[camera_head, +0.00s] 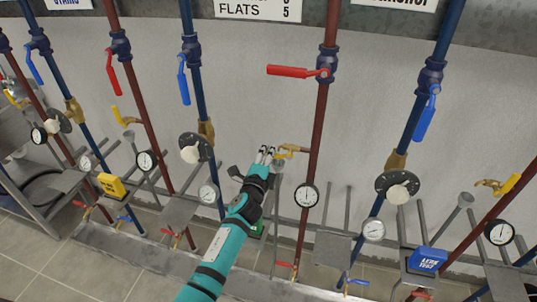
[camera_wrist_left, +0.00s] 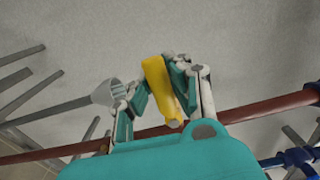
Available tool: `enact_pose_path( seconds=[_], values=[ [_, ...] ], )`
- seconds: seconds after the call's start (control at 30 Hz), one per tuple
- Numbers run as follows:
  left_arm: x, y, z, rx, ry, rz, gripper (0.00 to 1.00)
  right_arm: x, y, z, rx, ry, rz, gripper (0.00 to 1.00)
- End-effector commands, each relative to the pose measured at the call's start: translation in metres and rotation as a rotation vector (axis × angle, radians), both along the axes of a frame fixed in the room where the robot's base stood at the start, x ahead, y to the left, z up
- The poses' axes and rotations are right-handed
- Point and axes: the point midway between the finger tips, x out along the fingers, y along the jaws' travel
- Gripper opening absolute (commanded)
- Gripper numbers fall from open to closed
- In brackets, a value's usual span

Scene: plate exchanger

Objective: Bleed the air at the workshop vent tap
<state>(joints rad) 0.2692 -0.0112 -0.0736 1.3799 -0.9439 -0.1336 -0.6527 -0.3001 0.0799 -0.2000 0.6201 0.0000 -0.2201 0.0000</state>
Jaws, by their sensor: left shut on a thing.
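A brass vent tap (camera_head: 290,149) branches left from a dark red pipe (camera_head: 318,120) in the head view, below a red lever valve. My left gripper (camera_head: 266,153) reaches up to it from below. In the left wrist view the tap's yellow handle (camera_wrist_left: 161,88) lies between the fingers of my left gripper (camera_wrist_left: 156,84), which is shut on it. In the head view the gripper largely hides the handle. A grey funnel (camera_wrist_left: 106,92) on a rod stands beside the fingers. My right gripper is not in view.
The red lever (camera_head: 290,71) above sticks out across its pipe. A dial gauge (camera_head: 306,195) sits below the tap. Blue pipes with levers and flanges flank it. A blue tag (camera_head: 427,259) and a yellow tag (camera_head: 111,185) stand lower down. The part-cut sign (camera_head: 400,4) hangs above.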

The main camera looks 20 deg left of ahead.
Motion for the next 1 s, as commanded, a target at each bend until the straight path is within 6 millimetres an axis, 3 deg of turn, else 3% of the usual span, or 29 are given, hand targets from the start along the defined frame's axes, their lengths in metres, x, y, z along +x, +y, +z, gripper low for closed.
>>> enact_pose_path(
  seconds=[0.27,1.0],
  values=[
    [0.000,-0.001,0.011,0.166,0.008,-0.002,0.00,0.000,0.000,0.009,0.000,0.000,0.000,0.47],
    [0.001,-0.022,0.048,0.863,0.031,-0.001,0.00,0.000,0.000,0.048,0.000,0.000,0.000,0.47]
  ],
)
